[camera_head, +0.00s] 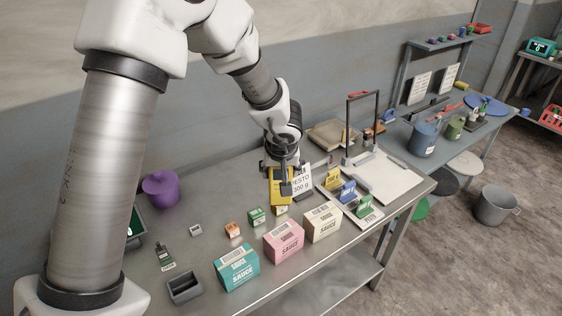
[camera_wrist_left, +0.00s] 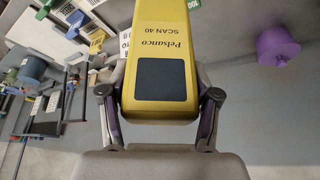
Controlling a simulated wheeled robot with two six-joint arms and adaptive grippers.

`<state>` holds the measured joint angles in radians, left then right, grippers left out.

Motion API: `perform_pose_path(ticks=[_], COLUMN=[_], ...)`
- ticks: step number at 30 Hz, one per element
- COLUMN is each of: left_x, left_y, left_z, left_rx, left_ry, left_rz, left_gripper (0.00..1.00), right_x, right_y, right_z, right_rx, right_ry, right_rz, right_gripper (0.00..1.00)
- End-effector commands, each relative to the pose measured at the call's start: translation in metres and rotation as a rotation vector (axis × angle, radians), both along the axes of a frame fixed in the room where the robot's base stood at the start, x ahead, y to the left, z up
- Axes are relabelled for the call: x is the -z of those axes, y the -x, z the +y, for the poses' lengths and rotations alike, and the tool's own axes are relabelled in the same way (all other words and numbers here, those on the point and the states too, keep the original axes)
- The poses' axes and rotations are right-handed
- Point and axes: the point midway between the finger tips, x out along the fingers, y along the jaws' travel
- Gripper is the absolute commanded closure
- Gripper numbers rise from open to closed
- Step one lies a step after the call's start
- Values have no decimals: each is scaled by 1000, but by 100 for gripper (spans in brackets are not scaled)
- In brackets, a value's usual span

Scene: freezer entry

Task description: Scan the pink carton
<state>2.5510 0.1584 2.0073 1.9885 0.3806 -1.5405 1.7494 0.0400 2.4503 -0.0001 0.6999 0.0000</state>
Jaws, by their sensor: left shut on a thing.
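The pink carton (camera_head: 284,241), a box marked SAUCE with a barcode on top, stands on the steel table between a teal carton (camera_head: 237,267) and a cream carton (camera_head: 322,223). My left gripper (camera_head: 282,180) is shut on a yellow scanner (camera_head: 276,190), held above the table behind the cartons. In the left wrist view the scanner (camera_wrist_left: 162,60) fills the middle, marked Pelsanco SCAN 40, with a finger on each side. The pink carton does not show in the wrist view. My right gripper is not in view.
Small orange (camera_head: 233,230) and green (camera_head: 256,216) boxes stand behind the cartons. A grey bin (camera_head: 185,288) is at the front left, a purple pot (camera_head: 161,189) at the back left. A black-framed stand (camera_head: 362,125) and colored holders (camera_head: 348,192) are at the right.

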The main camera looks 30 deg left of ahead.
Motion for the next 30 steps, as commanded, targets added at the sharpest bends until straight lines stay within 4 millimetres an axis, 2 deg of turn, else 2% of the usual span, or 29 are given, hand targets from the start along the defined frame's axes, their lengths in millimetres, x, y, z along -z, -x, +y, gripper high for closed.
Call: perform_pose_path(ticks=[2, 9, 15, 21, 30], left_x=[10, 49, 69, 78, 77], left_y=[0, 0, -1, -1, -1], left_z=[0, 0, 0, 0, 0], left_rx=[1, 0, 0, 0, 0], left_ry=[0, 1, 1, 0, 0], left_rz=[3, -1, -1, -2, 0], left_gripper=[82, 82, 82, 82, 83], right_x=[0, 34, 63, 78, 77], right_y=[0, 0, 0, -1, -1], right_z=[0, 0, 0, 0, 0], right_rx=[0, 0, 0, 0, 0], right_ry=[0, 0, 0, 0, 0], right_rz=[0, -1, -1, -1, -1], right_gripper=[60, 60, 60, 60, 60])
